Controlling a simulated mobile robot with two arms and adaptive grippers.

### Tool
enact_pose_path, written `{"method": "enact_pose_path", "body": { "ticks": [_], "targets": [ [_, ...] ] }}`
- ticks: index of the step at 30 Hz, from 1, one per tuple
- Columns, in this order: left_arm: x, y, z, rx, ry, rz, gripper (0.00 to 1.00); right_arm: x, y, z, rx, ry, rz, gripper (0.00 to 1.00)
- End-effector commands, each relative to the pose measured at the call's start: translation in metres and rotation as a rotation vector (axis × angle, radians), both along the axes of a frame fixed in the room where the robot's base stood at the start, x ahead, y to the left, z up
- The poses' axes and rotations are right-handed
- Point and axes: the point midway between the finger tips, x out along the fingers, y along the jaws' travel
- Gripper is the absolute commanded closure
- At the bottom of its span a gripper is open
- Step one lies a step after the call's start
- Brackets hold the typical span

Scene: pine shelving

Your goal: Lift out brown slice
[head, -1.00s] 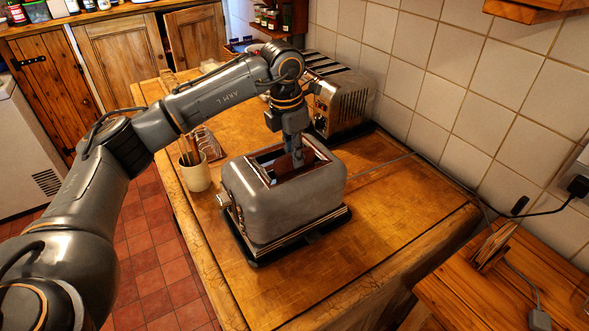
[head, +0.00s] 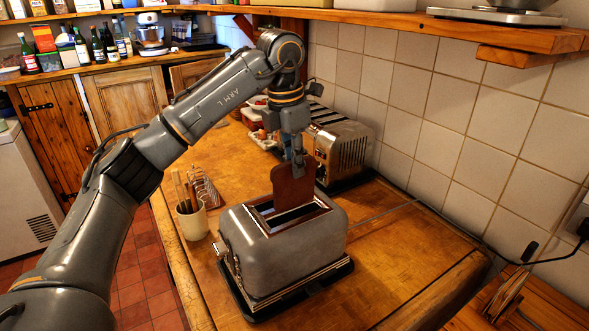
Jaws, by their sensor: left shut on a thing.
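The brown slice (head: 293,190) is upright above the grey toaster (head: 285,247) in the head view. My left gripper (head: 297,167) is shut on the slice's top edge from above. Most of the slice shows above the toaster top; its lower edge is at the slot opening, and I cannot tell whether it is fully clear. The toaster's dark slots show in its top. My right gripper is not in view.
A second, chrome toaster (head: 341,147) stands behind, near the tiled wall. A cup of utensils (head: 191,219) and a wire rack (head: 204,188) stand left of the grey toaster. A shelf (head: 480,30) runs along the wall above.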

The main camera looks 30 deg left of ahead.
Motion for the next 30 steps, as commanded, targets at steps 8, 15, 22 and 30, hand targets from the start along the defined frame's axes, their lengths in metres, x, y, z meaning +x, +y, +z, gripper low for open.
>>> {"method": "enact_pose_path", "body": {
  "ticks": [8, 15, 22, 30],
  "targets": [
    [0.000, 0.000, 0.007, -0.001, -0.001, 0.001, 1.00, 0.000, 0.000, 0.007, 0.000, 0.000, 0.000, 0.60],
    [0.000, 0.000, 0.032, -0.001, -0.001, 0.000, 1.00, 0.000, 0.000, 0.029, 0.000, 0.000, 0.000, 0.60],
    [0.000, 0.000, 0.051, 0.000, 0.000, 0.000, 1.00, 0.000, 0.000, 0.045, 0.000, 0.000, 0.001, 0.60],
    [0.000, 0.000, 0.049, 0.000, 0.000, 0.000, 1.00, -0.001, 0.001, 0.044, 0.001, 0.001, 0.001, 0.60]
  ]
}}
